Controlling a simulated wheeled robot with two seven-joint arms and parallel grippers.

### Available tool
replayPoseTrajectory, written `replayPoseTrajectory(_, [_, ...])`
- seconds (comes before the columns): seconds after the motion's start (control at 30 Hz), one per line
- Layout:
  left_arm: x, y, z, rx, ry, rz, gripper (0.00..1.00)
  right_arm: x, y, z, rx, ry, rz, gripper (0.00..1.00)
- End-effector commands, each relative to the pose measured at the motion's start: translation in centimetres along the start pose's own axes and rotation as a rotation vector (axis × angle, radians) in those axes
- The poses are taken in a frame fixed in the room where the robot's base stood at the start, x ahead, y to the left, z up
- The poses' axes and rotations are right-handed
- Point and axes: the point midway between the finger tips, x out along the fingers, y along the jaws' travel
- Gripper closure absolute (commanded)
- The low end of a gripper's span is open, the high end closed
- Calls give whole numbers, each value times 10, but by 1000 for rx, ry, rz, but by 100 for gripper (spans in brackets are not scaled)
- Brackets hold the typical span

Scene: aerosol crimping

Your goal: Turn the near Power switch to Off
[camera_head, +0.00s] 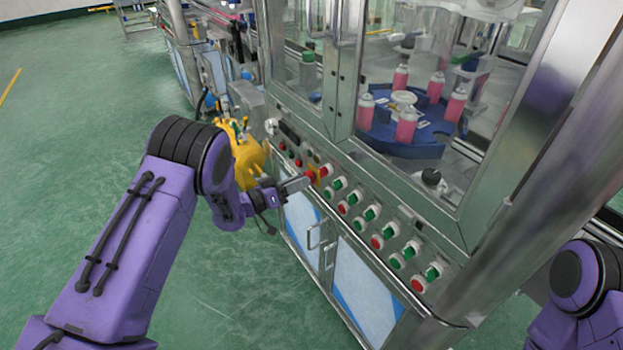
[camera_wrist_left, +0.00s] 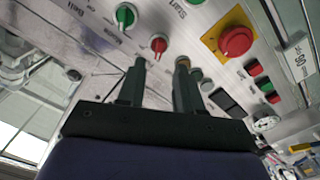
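The machine's control panel (camera_head: 360,215) carries rows of red and green knobs. I cannot read which knob is labelled Power. My left gripper (camera_head: 306,181) is at the panel, beside a red emergency button on a yellow plate (camera_wrist_left: 237,41). In the left wrist view the gripper (camera_wrist_left: 160,62) is open, with a clear gap between its two dark fingers. A red knob (camera_wrist_left: 158,44) shows just beyond the gap, and a green knob (camera_wrist_left: 125,16) is to its upper left. Nothing is seen held. My right gripper is out of view; only part of its arm shows.
Glass doors enclose a blue turntable (camera_head: 400,145) with several pink cans above the panel. Cabinet doors with handles (camera_head: 317,237) are below it. A yellow object (camera_head: 247,160) stands behind my left arm. Green floor at left is open.

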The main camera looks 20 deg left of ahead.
Motion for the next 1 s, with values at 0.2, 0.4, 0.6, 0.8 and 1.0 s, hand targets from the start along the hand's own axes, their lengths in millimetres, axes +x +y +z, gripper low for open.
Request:
replayPoseTrajectory(0.2, [-37, -2, 0, -1, 2, -1, 65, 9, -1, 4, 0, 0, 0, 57])
replayPoseTrajectory(0.4, [-43, 0, -1, 1, 1, 0, 65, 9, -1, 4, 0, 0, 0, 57])
replayPoseTrajectory(0.6, [-43, 0, -1, 0, 1, 0, 65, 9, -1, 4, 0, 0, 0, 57])
replayPoseTrajectory(0.8, [-43, -5, 1, 46, -10, -23, 65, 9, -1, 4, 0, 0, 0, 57])
replayPoseTrajectory(1.0, [-95, -49, 66, 63, -39, -491, 65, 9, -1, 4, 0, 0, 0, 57])
